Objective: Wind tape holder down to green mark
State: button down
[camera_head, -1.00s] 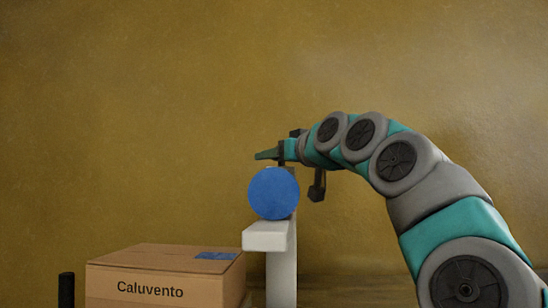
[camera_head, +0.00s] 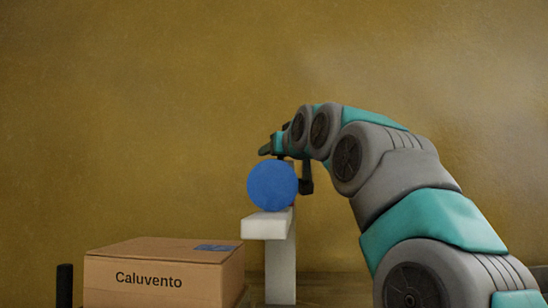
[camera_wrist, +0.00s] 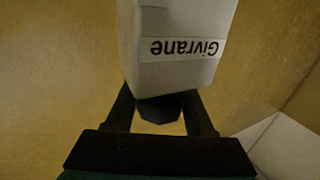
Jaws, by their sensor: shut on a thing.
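In the head view a blue disc (camera_head: 272,186), likely the tape, stands above a white bracket (camera_head: 266,225) on an upright post. My gripper (camera_head: 266,149) is at the upper left edge of the disc, partly hidden by it. In the wrist view a white housing labelled "Givrane" (camera_wrist: 180,45) fills the top centre, its label upside down. A dark faceted knob (camera_wrist: 158,108) sticks out of its near end. My gripper (camera_wrist: 159,104) has a finger on each side of this knob and is shut on it. I see no green mark in either view.
A cardboard box marked "Caluvento" (camera_head: 150,278) stands at the lower left, left of the post. A dark upright rod (camera_head: 65,285) is at its left. A plain ochre wall (camera_head: 130,100) fills the background. The space above the box is clear.

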jog(key=shift+w+d+m+t+h+b, duration=0.15)
jog(key=shift+m+t+h+b, duration=0.1)
jog(key=shift+m+h, duration=0.4)
jog(key=shift+s+d+m+t+h+b, duration=0.15)
jog(key=shift+m+t+h, duration=0.15)
jog(key=shift+h, duration=0.55)
jog(key=shift+w, duration=0.1)
jog(key=shift+c, duration=1.4)
grip_release()
jog(key=shift+r, duration=0.15)
jog(key=s+d+r, duration=0.2)
jog(key=s, duration=0.5)
jog(key=s+d+r, duration=0.2)
jog(key=s, duration=0.6)
jog(key=shift+s+d+r, duration=0.15)
jog(key=shift+s+r, duration=0.05)
jog(key=shift+r, duration=0.15)
